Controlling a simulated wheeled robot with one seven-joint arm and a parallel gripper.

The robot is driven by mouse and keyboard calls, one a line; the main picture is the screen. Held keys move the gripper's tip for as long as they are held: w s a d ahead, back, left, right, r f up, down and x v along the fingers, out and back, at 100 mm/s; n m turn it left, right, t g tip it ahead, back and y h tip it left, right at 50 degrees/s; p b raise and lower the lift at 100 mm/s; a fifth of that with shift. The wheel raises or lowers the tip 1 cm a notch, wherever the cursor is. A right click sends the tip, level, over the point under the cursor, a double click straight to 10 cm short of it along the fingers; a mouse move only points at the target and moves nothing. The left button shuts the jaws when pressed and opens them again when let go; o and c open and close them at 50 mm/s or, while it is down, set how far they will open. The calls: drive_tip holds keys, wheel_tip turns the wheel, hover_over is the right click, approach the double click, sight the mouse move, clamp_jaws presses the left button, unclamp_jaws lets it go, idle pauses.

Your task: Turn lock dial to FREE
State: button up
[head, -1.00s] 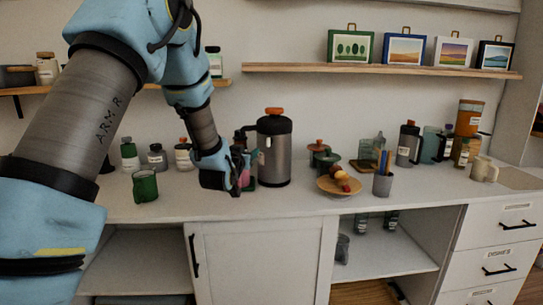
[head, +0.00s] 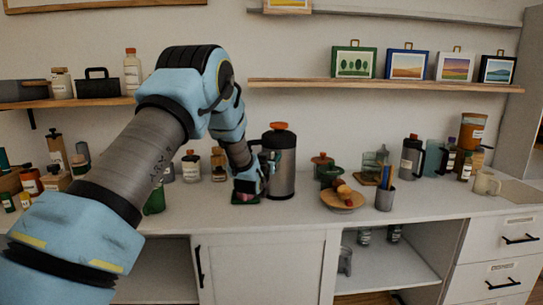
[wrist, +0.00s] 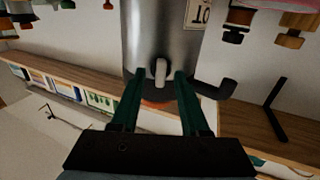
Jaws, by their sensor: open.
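A steel pump jug (head: 281,172) with a dark top and an orange cap (head: 279,126) stands on the counter. In the wrist view, which looks upside down, its steel body (wrist: 165,30) fills the upper middle. A pale lock dial lever (wrist: 161,70) stands out from the jug's front. My gripper (wrist: 160,77) is open, with its two green fingers on either side of the lever; I cannot tell whether they touch it. In the head view my gripper (head: 262,172) is at the jug's left side, and the lever is hidden. No FREE marking is readable.
A wooden plate (head: 343,200) with food, a pen cup (head: 385,199) and green pots stand right of the jug. A green mug (head: 154,201) and several bottles are to the left. A shelf (head: 380,85) with pictures hangs above. The counter's front strip is clear.

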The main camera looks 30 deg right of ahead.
clamp_jaws()
idle(0.4)
drive_tip(key=shift+w+f+n+b, duration=0.15)
drive_tip(key=shift+n+b, duration=0.15)
drive_tip(key=shift+b, duration=0.2)
drive_tip(key=shift+w+a+f+n+b, duration=0.1)
drive_tip(key=shift+f+n+b, duration=0.05)
drive_tip(key=shift+n+b, duration=4.3)
drive_tip(key=shift+a+f+n+b, duration=0.1)
drive_tip(key=shift+n+b, duration=4.05)
drive_tip(key=shift+b, duration=0.6)
